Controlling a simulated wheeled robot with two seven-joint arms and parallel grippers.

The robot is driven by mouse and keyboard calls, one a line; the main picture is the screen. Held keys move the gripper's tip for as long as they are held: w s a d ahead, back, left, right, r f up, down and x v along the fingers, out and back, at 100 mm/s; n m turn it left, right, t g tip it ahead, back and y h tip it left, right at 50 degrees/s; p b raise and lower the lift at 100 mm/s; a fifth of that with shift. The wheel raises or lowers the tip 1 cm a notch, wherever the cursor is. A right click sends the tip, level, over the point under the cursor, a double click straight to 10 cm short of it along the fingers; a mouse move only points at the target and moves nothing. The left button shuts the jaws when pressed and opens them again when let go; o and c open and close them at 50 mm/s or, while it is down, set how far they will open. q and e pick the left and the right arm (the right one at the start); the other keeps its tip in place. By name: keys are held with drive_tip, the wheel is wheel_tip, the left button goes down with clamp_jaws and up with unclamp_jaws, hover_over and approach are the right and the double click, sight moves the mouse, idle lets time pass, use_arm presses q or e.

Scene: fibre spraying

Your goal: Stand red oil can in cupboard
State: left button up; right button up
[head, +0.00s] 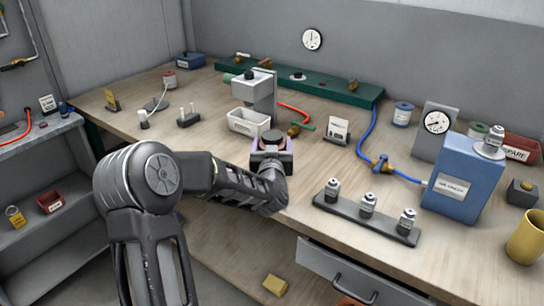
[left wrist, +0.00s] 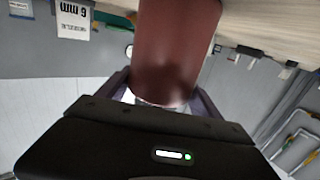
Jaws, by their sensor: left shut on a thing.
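The red oil can (head: 273,137) shows only as a small dark-red top between the fingers of my left gripper (head: 271,154) in the head view. In the left wrist view the can (left wrist: 178,45) is a plain brownish-red cylinder, filling the space between the two fingers. My left gripper is shut on it near the front edge of the wooden bench. Whether the can touches the bench is hidden. My right gripper is not in view. No cupboard can be made out for certain; a grey shelf unit (head: 40,136) stands at the left.
On the bench (head: 180,120), a white tray (head: 249,121) stands just behind the gripper. A rack (head: 366,218) with several small bottles lies to the right, near a blue box (head: 462,180). A grey drawer front (head: 350,275) is below the bench. A red bin (head: 50,200) sits on a lower shelf.

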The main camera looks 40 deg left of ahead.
use_arm(q)
drive_tip(key=shift+r, duration=0.1)
drive_tip(key=shift+c, duration=1.4)
wheel_tip(320, 180, up, 10)
